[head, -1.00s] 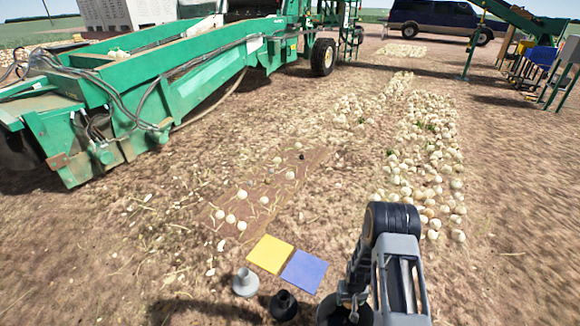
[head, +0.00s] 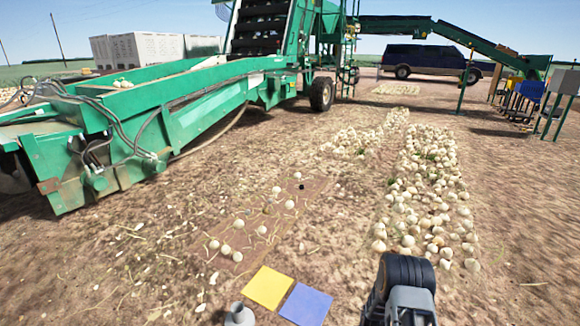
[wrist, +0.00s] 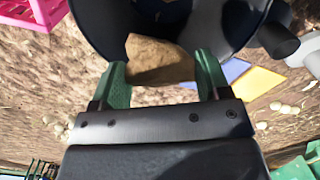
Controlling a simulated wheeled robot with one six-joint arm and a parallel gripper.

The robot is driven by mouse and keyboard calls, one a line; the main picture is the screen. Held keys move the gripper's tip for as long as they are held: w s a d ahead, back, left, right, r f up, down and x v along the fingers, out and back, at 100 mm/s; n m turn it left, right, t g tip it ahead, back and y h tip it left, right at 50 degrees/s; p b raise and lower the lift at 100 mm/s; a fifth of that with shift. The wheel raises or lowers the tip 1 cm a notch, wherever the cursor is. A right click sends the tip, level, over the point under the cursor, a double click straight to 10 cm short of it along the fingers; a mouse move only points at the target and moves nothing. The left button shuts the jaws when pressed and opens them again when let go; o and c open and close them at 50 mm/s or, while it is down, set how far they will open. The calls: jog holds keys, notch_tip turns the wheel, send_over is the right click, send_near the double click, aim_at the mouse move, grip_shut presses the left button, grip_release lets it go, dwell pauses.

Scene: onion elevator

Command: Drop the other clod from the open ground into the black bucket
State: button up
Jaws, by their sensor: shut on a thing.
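My gripper (wrist: 160,72) shows in the wrist view, its two green fingers shut on a brown, angular clod (wrist: 160,58). The black bucket (wrist: 92,28) fills the upper middle of that view, its round wall curving around the clod. The clod overlaps the bucket's dark opening; how high it is relative to the rim I cannot tell. The jaws hide part of the bucket's near side. In the head view only part of my arm shows at the bottom right; the gripper, held clod and bucket are out of that view.
A yellow tile (head: 267,288) and a blue tile (head: 305,305) lie beside a grey cone-like piece (head: 239,315). Pale onions lie on a brown patch (head: 265,215) and in rows (head: 430,190). A green machine (head: 190,105) stands left. A pink crate (wrist: 30,14) is near the bucket.

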jog(key=shift+f+b, duration=1.3)
jog(key=shift+f, duration=1)
jog(key=o, duration=1.3)
jog(key=shift+o, duration=0.2)
notch_tip(320, 180, up, 14)
jog(key=p, duration=0.4)
jog(key=shift+p, duration=0.3)
